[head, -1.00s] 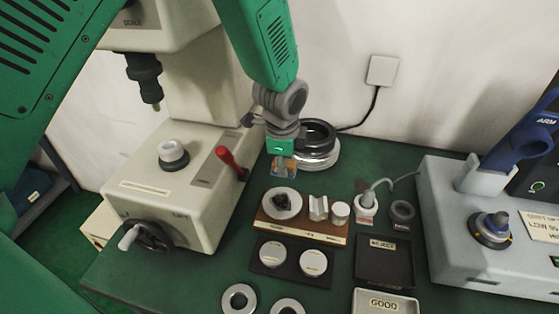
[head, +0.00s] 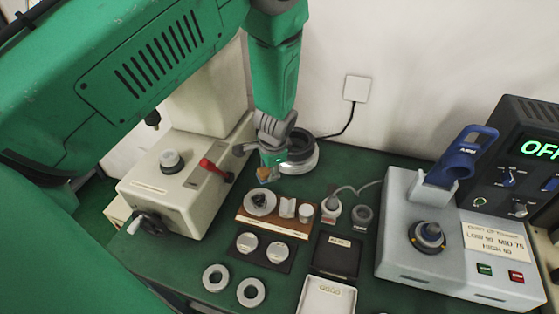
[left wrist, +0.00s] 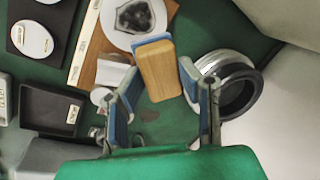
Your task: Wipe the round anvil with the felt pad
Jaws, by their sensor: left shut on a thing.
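My left gripper (head: 266,174) is shut on a wooden block (left wrist: 160,70) with a blue-grey layer at its far end, which looks like the felt pad (left wrist: 152,38). It is above the green bench, just behind the wooden board. A pale round disc, seemingly the round anvil (head: 250,206), lies on that board with a dark patch or piece on top. In the left wrist view the disc (left wrist: 112,20) lies just beyond the pad, partly cut off at the top. I see a gap in the head view; contact is not clear. My right gripper is not in view.
A V-shaped block (head: 287,208) and small cylinder (head: 306,212) share the board (head: 270,225). A dark ring stack (head: 300,158) stands close behind the gripper. The pale tester (head: 190,205) with its red lever (head: 213,169) is left. Dark and pale trays (head: 337,256) lie in front right.

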